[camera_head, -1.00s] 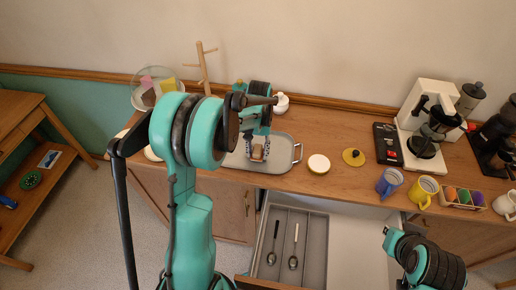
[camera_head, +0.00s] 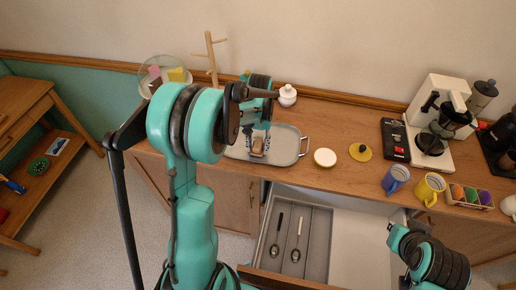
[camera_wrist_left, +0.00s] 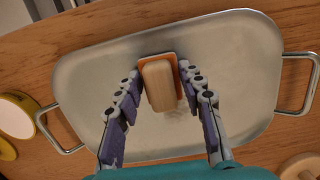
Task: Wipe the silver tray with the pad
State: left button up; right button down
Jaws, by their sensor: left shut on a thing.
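The silver tray (camera_head: 287,150) lies flat on the wooden counter, a handle at each short end. In the left wrist view the tray (camera_wrist_left: 235,50) fills most of the picture. My left gripper (camera_head: 258,147) is over the tray, pointing down. It is shut on the pad (camera_wrist_left: 160,85), a tan block with an orange-brown base, with one finger on each side. The pad also shows in the head view (camera_head: 257,147). Whether its underside touches the tray is hidden. A pale smear (camera_wrist_left: 180,106) lies beside the pad. My right arm shows at lower right; its gripper is out of view.
An open drawer (camera_head: 338,250) with spoons juts out in front. Mugs and a coffee maker (camera_head: 433,140) are farther right.

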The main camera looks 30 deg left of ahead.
aim_at(262, 133)
pick_arm(q)
jog(key=shift+w+a+f, duration=0.1)
jog(key=shift+w+a, duration=0.15)
jog(key=shift+w, duration=0.65)
jog(key=shift+w+a+r, duration=0.1)
jog(key=shift+w+a, duration=0.2)
jog(key=shift+w, duration=0.65)
jog(key=shift+w+a+f, duration=0.1)
jog(key=shift+w+a, duration=0.15)
jog(key=shift+w, duration=0.65)
jog(key=shift+w+a, duration=0.25)
jog(key=shift+w, duration=0.65)
jog(key=shift+w+a, duration=0.25)
jog(key=shift+w, duration=0.65)
jog(key=shift+s+r+p, duration=0.1)
jog(key=shift+r+p, duration=1.85)
jog(key=shift+r, duration=1.15)
notch_tip(262, 133, up, 3)
jog(key=shift+p, duration=0.95)
